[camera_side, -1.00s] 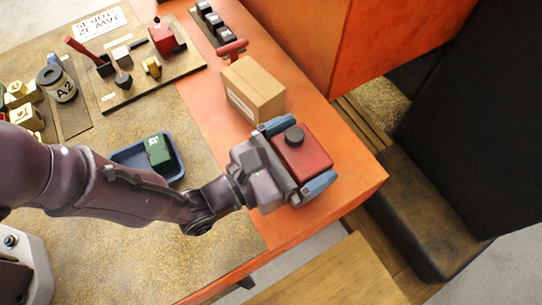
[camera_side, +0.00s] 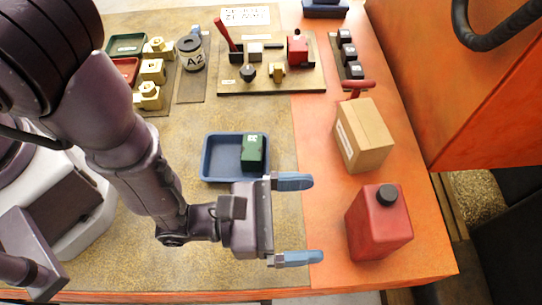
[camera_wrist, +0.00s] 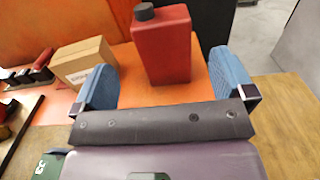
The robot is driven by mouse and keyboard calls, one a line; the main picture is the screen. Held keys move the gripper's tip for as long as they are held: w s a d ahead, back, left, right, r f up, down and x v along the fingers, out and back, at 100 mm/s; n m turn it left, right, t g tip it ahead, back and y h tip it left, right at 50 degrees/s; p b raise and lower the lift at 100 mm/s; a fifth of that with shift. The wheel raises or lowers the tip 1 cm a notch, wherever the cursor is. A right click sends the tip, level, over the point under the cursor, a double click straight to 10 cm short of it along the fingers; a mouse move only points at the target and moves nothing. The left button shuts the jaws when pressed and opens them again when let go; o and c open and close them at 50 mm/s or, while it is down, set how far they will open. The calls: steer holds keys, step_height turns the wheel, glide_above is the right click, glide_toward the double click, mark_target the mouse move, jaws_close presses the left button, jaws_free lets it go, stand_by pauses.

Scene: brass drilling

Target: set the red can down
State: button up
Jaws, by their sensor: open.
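The red can (camera_side: 379,226) with a black cap stands upright on the orange part of the table, near its front right corner. In the wrist view the can (camera_wrist: 162,48) stands beyond the fingertips, with orange table visible around its foot. My gripper (camera_side: 296,220) is open and empty, to the left of the can in the side view and apart from it. Its two blue fingers also show in the wrist view (camera_wrist: 166,82), spread wide with nothing between them.
A cardboard box (camera_side: 363,135) stands just behind the can. A blue tray (camera_side: 219,178) holding a green block (camera_side: 253,152) lies behind my gripper. A board (camera_side: 285,84) with a red-handled clamp is at the back. The table's front edge is close to the can.

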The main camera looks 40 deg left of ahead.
steer(key=w+a+r+n+t+y, duration=0.2)
steer(key=w+a+r+n+y, duration=0.55)
steer(key=a+y, duration=0.2)
steer(key=w+a+r+n+t+y, duration=0.3)
steer(key=w+a+r+n+y, duration=0.3)
steer(key=a+r+n+y, duration=0.3)
steer(key=s+a+r+n+g+y, duration=0.2)
steer(key=s+a+r+n+g, duration=0.15)
steer(key=a+n+g, duration=0.55)
steer(key=s+a+r+n+g+y, duration=0.25)
steer(key=s+a+n+g, duration=0.35)
steer(key=a, duration=0.6)
steer(key=s+d+r+n+t+h, duration=0.2)
steer(key=s+n+h, duration=0.7)
steer(key=n, duration=0.4)
steer(key=shift+r+t+h, duration=0.4)
steer(key=shift+h, duration=0.2)
